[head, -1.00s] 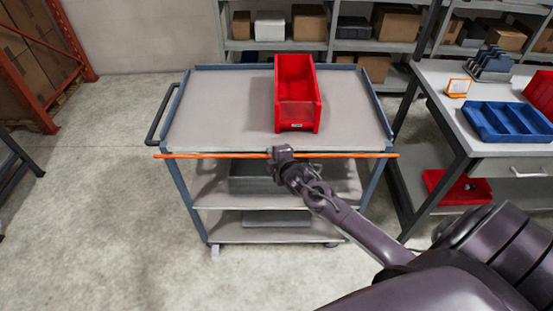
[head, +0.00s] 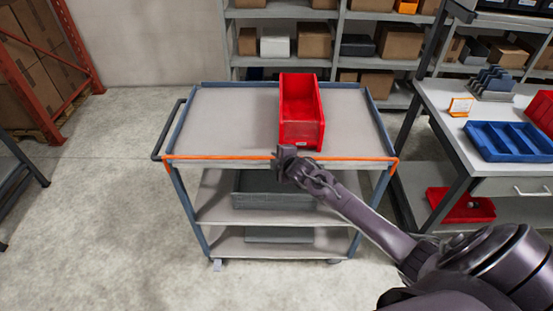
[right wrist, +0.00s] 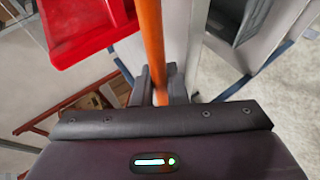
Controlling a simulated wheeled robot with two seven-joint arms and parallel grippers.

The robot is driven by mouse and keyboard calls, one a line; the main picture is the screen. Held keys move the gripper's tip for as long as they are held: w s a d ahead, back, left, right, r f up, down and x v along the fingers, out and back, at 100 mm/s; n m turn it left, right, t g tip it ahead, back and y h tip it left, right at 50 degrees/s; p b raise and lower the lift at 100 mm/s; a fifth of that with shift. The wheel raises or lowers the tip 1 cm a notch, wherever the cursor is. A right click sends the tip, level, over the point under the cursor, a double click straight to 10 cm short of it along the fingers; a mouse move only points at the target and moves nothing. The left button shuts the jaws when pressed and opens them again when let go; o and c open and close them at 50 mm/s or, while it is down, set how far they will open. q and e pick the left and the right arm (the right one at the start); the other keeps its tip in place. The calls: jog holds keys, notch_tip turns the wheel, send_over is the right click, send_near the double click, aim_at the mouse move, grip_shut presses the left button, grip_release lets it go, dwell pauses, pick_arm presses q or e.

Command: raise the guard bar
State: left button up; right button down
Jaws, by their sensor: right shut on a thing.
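The orange guard bar (head: 222,158) runs level along the front edge of the top shelf of a grey-blue cart (head: 232,120). Its ends bend down at the cart's front corners. My right gripper (head: 287,155) is shut on the bar near its middle. In the right wrist view the bar (right wrist: 150,40) passes between the two dark fingers (right wrist: 158,88). The fingers hide a short piece of the bar. My left gripper is not in view.
A red bin (head: 300,112) stands on the top shelf just behind the gripper. A grey bin (head: 265,190) sits on the middle shelf. A workbench with a blue tray (head: 508,142) stands at the right. Shelving with boxes is behind.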

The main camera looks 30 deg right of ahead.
jog(key=shift+w+r, duration=0.1)
dwell(0.4)
jog(key=c, duration=1.5)
grip_release()
jog(key=shift+o, duration=0.2)
jog(key=b+v, duration=0.1)
jog(key=v, duration=0.6)
jog(key=shift+s+r, duration=0.2)
jog(key=shift+s, duration=0.05)
